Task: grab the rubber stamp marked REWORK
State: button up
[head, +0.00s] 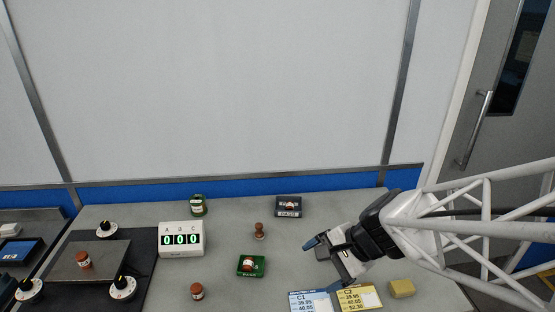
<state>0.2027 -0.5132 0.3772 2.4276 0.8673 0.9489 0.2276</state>
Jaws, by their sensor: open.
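Several small brown-red stamp-like objects are in the head view, and no REWORK marking is legible on any of them. One (259,231) stands upright on the bare bench, and another (197,292) stands near the front. A third (84,262) is on a plate at the left. A fourth (247,264) is on a green pad (259,273). A black pad (289,214), whose label seems to read PASS, has a small object on top. My gripper (324,264) is open and empty, above the bench to the right of the green pad.
A counter (181,252) showing 000 stands left of centre. A green-labelled item (198,205) is at the back. Dials (123,288) surround the left plate. A blue-white card (309,301), a yellow card (358,298) and a yellow block (401,289) lie at the front right. The bench centre has free room.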

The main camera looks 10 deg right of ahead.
jog(key=w+d+f+m+t, duration=0.3)
jog(key=d+f+m, duration=0.1)
jog(key=m, duration=0.2)
jog(key=w+d+f+m+t, duration=0.3)
jog(key=w+d+f+m, duration=0.1)
jog(key=m, duration=0.3)
jog(key=w+d+f+m+t+h, duration=0.1)
jog(key=w+d+f+m+t, duration=0.2)
jog(key=m, duration=0.3)
jog(key=shift+w+d+f+m, duration=0.15)
jog(key=shift+w+d+f, duration=0.1)
jog(key=shift+f, duration=0.2)
jog(key=shift+w+d+f+m, duration=0.15)
jog(key=shift+d+f, duration=0.05)
jog(key=shift+f, duration=0.25)
jog(key=shift+w+a+f, duration=0.1)
jog(key=shift+x, duration=1.15)
jog(key=shift+w+a, duration=0.1)
jog(key=shift+w, duration=0.05)
jog(key=shift+x, duration=2.45)
jog(key=c, duration=1)
jog(key=shift+c, duration=0.2)
